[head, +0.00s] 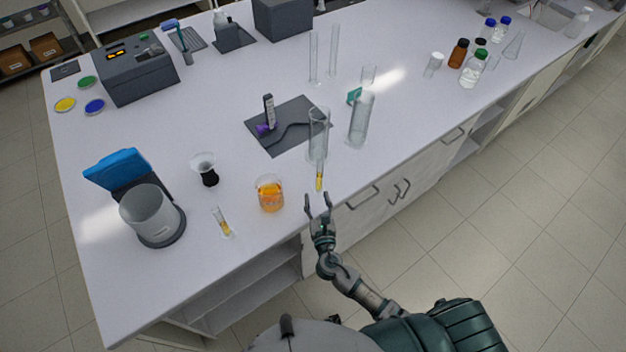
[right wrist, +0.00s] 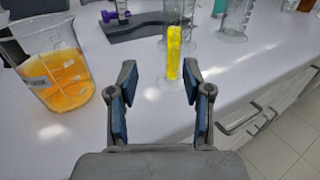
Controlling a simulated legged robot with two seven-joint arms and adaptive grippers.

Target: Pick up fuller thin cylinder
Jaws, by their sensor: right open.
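A thin cylinder with yellow liquid (head: 319,178) stands upright near the front edge of the bench. In the right wrist view it (right wrist: 173,55) shows a tall bright yellow column. A second thin cylinder (head: 222,222) stands further left, with a shorter amount of yellow liquid at its bottom. My right gripper (head: 318,204) is open and empty at the bench's front edge, just short of the first cylinder. In the right wrist view its spread fingers (right wrist: 159,78) point toward that cylinder, which is beyond the fingertips. My left gripper is not in view.
A beaker of orange liquid (head: 270,194) stands left of my right gripper. Large clear cylinders (head: 318,135) (head: 360,120) stand behind the thin one. A dark mat (head: 275,141) with a purple-tipped device lies behind. Drawer handles (head: 363,198) line the bench front.

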